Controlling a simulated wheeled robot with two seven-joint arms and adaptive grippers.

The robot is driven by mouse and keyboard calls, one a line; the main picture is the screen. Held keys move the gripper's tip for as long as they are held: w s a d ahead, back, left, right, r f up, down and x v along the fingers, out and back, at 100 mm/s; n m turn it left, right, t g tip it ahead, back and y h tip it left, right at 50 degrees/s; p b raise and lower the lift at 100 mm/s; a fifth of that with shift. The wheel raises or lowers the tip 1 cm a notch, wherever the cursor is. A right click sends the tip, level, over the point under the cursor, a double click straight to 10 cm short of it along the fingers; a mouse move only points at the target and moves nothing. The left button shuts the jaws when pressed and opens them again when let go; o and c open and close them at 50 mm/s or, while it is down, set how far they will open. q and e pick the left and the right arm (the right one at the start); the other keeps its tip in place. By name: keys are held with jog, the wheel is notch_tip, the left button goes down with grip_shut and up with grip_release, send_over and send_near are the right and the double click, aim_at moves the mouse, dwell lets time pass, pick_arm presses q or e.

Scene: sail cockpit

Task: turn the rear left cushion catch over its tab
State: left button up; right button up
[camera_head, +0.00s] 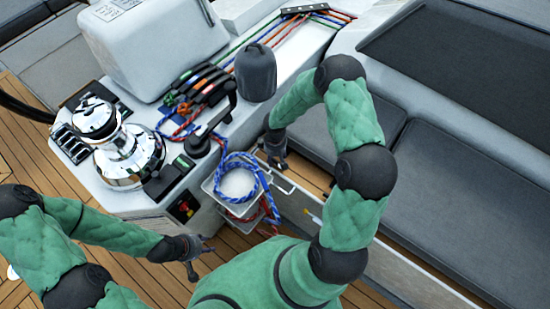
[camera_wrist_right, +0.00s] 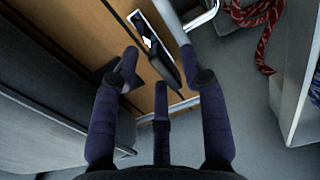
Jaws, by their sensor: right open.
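Dark grey seat cushions (camera_head: 435,175) line the bench on the right in the head view. My right gripper (camera_head: 274,158) is low at the near left end of that bench, beside the rope bins. In the right wrist view, the right gripper (camera_wrist_right: 160,75) has its fingers spread and holds nothing. A small dark lever-like piece (camera_wrist_right: 165,72), perhaps the catch, lies between the fingertips, below a pale-framed plate (camera_wrist_right: 147,32) on a wooden panel. I cannot tell whether a finger touches it, or make out a tab. My left gripper (camera_head: 193,263) hangs low over the deck; its jaw opening is unclear.
White bins (camera_head: 236,190) with blue and red rope stand just left of my right gripper. The red rope (camera_wrist_right: 265,35) also shows in the right wrist view. A chrome winch (camera_head: 125,150) and dark clutches (camera_head: 205,85) sit on the console. Wooden deck (camera_head: 40,165) is open at left.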

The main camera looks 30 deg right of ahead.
grip_shut()
jog(key=shift+n, duration=0.4)
jog(key=n+p, duration=0.2)
jog(key=n, duration=0.1)
jog(key=shift+w+r+n, duration=0.1)
jog(key=shift+n, duration=0.3)
jog(key=n+p, duration=0.2)
jog(key=n, duration=0.2)
jog(key=shift+w+n, duration=0.15)
jog(key=shift+n, duration=0.15)
jog(key=n+p, duration=0.2)
jog(key=n, duration=0.2)
jog(key=shift+w, duration=0.1)
jog(key=shift+w+a+n+p, duration=0.15)
jog(key=shift+n+p, duration=0.9)
jog(key=shift+n, duration=1.15)
